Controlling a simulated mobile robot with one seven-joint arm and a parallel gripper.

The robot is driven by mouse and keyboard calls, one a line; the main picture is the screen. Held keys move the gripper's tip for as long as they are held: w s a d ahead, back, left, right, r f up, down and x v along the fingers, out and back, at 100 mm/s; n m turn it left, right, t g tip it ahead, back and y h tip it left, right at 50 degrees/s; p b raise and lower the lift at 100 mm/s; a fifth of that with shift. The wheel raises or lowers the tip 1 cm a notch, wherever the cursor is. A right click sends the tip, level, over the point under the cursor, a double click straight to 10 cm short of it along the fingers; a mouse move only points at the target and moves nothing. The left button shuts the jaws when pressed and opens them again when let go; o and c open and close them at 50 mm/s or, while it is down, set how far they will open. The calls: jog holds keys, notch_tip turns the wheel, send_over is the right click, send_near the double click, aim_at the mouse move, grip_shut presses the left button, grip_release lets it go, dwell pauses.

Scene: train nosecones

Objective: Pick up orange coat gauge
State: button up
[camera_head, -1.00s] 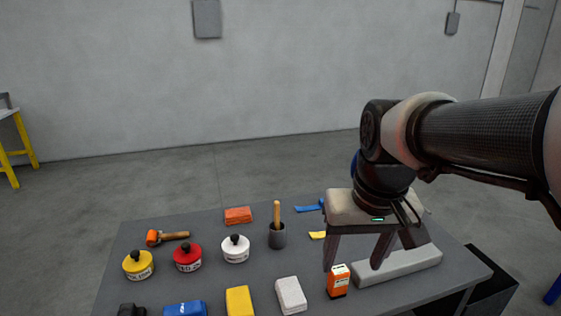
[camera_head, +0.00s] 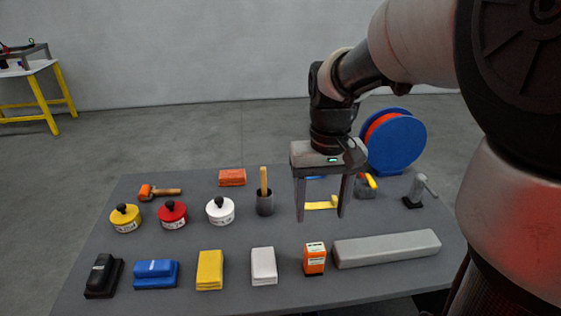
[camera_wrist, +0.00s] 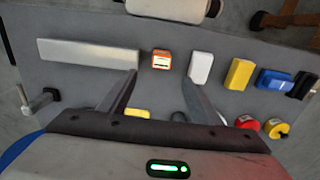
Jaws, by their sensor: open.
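The orange coat gauge (camera_head: 314,260), a small upright box with a white label, stands near the front of the grey table. It also shows in the wrist view (camera_wrist: 162,59), beyond the fingertips and between their lines. My gripper (camera_head: 321,219) is open and empty, its fingers pointing down above the table, behind the gauge in the head view. In the wrist view the gripper (camera_wrist: 161,73) has its two fingers spread wide. The gauge is apart from both fingers.
A long grey bar (camera_head: 387,249) lies just right of the gauge, and a white block (camera_head: 263,266) stands to its left. A yellow block (camera_head: 210,270) and blue block (camera_head: 156,273) lie farther left. A cup with a wooden handle (camera_head: 265,203) stands behind.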

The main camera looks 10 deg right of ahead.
aim_at(314, 257)
notch_tip(314, 257, down, 16)
jog(key=shift+s+a+f+b, duration=0.1)
jog(key=shift+a+b, duration=0.05)
jog(key=shift+b, duration=1.1)
jog(key=shift+c, duration=0.5)
jog(key=c, duration=1.1)
